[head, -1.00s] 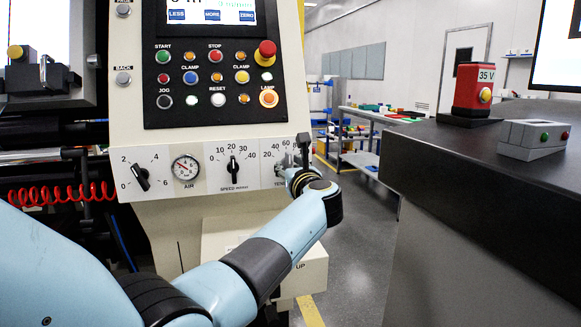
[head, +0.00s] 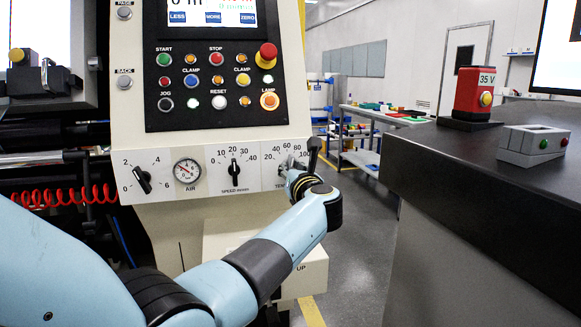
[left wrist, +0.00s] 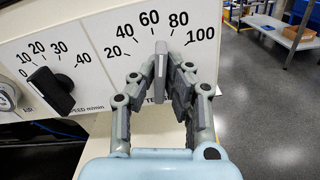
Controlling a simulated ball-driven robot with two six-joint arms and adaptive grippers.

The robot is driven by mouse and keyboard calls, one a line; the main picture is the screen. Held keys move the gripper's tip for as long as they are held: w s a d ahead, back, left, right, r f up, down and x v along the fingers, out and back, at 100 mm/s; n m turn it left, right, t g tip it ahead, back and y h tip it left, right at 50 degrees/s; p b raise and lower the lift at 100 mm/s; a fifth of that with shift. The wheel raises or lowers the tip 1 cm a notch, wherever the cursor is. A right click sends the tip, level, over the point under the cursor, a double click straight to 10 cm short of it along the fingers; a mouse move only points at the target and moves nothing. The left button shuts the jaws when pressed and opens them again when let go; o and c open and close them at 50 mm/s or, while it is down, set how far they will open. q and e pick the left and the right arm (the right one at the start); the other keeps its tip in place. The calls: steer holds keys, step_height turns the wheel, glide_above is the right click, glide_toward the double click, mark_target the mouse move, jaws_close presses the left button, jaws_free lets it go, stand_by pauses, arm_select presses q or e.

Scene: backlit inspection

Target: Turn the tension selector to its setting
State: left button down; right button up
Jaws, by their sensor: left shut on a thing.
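The tension selector (left wrist: 160,64) is a grey knob with a pale pointer line, on the pale panel's right end. In the left wrist view its pointer stands nearly upright, between the 60 and 80 marks. My left gripper (left wrist: 163,82) is shut on the knob, one dark finger on each side. In the head view my left gripper (head: 296,172) reaches the panel's right end and hides most of the selector and part of its label. My right gripper is not in view.
The speed knob (head: 235,172), air gauge (head: 187,171) and another black knob (head: 142,180) sit left of the selector. A button panel (head: 217,80) is above. A dark counter (head: 480,170) with a red 35 V device (head: 474,92) stands right, across open floor.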

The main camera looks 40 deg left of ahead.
arm_select(q)
steer(key=shift+m+p, duration=2.25)
steer(key=shift+m, duration=2.35)
steer(key=c, duration=1.4)
jaws_free()
steer(key=shift+d, duration=0.1)
steer(key=v, duration=0.7)
steer(key=shift+s+d, duration=0.1)
steer(key=shift+s, duration=0.05)
